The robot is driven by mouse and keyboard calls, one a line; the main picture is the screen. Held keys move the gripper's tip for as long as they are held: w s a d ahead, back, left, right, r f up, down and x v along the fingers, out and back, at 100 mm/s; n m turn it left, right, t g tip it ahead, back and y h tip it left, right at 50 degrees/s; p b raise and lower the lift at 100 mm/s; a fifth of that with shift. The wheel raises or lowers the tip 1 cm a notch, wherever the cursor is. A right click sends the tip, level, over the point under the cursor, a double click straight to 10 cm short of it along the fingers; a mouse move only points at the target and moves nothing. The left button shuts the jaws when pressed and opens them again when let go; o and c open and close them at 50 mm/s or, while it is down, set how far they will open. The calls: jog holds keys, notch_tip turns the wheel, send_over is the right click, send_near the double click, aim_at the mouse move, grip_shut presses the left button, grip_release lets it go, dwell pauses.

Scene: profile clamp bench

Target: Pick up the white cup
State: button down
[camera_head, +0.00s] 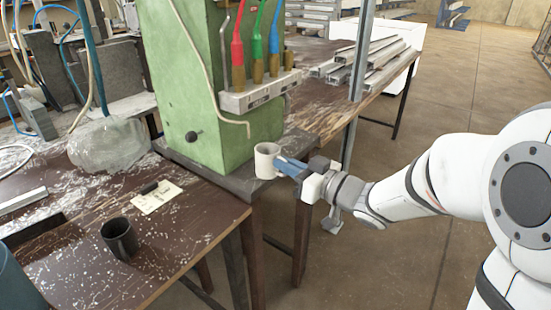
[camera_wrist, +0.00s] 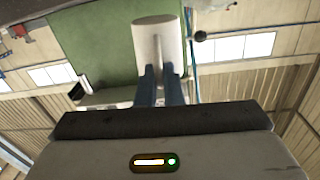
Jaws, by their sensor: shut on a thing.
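The white cup (camera_head: 266,161) is upright at the front corner of the dark ledge below the green machine. I cannot tell whether its base touches the ledge. My gripper (camera_head: 284,165) reaches it from the right, with blue fingers shut on its near side. In the wrist view the cup (camera_wrist: 158,45) is at top centre, and the two fingers of my gripper (camera_wrist: 160,78) close on an upright strip of it, likely its handle. The far side of the cup is hidden there.
The green machine (camera_head: 200,90) stands right behind the cup, with a rack of coloured-handled tools (camera_head: 258,92) above it. A black cup (camera_head: 120,238) and a paper note (camera_head: 156,197) are on the worn table at left. Metal profiles (camera_head: 375,60) lie on the bench behind. Open floor is at right.

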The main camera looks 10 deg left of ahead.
jog(key=p+v, duration=0.1)
jog(key=v, duration=1.1)
jog(key=shift+d, duration=0.1)
jog(key=shift+w, duration=0.1)
dwell(0.5)
